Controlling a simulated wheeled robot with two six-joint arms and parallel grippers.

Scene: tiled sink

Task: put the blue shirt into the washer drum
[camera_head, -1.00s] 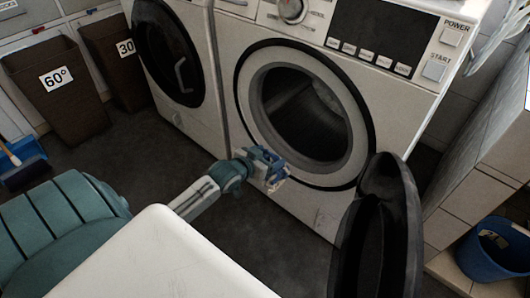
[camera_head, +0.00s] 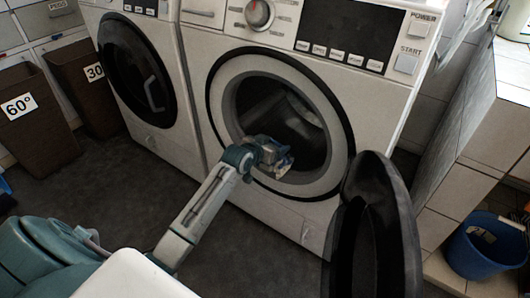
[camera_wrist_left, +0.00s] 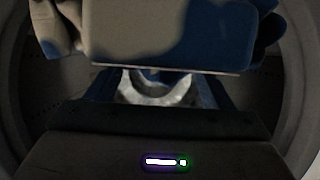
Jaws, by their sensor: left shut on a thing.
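My left gripper (camera_head: 277,158) is at the open mouth of the right-hand washer, in front of the dark drum (camera_head: 295,125). It is shut on the blue shirt (camera_head: 283,167), of which only a small bluish and pale bundle shows at the fingertips. In the left wrist view the blue shirt (camera_wrist_left: 215,45) shows as blue and pale cloth around the gripper, partly in shadow, with the drum wall around it. The washer's round black door (camera_head: 375,235) hangs wide open at the lower right. My right gripper is not in view.
A second washer with a shut dark door (camera_head: 135,62) stands to the left. Brown bins (camera_head: 40,120) marked 60° and 30 stand at the far left. A blue bucket (camera_head: 487,250) stands by the tiled wall at right. Grey floor lies in front of the washers.

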